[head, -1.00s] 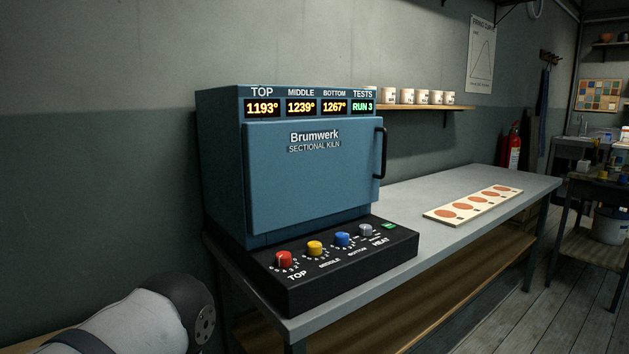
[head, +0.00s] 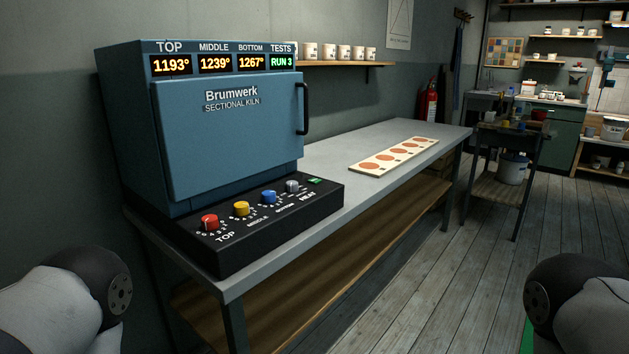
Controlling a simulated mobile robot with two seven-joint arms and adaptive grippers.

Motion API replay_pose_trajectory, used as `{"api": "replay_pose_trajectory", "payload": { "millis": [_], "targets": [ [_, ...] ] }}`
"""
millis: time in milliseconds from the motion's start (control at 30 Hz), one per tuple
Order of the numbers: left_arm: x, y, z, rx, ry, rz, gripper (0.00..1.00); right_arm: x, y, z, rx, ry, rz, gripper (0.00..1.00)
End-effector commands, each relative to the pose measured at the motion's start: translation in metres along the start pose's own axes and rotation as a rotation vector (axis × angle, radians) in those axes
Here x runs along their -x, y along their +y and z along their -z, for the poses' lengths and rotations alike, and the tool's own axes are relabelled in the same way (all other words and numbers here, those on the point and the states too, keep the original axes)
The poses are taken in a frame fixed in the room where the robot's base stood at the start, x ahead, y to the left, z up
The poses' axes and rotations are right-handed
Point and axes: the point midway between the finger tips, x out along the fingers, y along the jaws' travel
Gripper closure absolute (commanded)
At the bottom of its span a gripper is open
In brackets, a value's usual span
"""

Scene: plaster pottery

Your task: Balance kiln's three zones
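The blue Brumwerk sectional kiln (head: 230,135) stands on a grey bench at the left, its door shut. Its displays read TOP 1193° (head: 171,65), MIDDLE 1239° (head: 215,63), BOTTOM 1267° (head: 251,62) and TESTS RUN 3 (head: 282,61). The black control panel (head: 290,215) in front carries a red TOP knob (head: 209,222), a yellow MIDDLE knob (head: 241,208), a blue BOTTOM knob (head: 269,197), a grey knob (head: 292,186) and a green HEAT button (head: 314,181). Parts of my arms show at the lower left and lower right. Neither gripper is in view.
A pale board with several orange discs (head: 394,154) lies on the bench (head: 330,155), right of the kiln. Several white pots stand on a wall shelf (head: 345,65) behind. A fire extinguisher (head: 428,105) and a side table (head: 500,140) are farther right. Wooden floor is clear in front.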

Motion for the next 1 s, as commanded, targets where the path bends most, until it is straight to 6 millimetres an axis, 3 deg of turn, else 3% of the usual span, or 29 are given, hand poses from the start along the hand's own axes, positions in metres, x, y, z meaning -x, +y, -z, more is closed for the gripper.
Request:
{"api": "replay_pose_trajectory", "payload": {
  "millis": [33, 167, 1000],
  "targets": [
    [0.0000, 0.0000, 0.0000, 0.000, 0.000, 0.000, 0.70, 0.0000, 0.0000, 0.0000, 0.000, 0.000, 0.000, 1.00],
    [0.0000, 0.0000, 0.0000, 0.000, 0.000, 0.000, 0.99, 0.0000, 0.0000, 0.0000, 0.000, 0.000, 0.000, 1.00],
    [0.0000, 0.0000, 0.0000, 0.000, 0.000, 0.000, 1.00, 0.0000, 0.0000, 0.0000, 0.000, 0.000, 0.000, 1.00]
  ]
}}
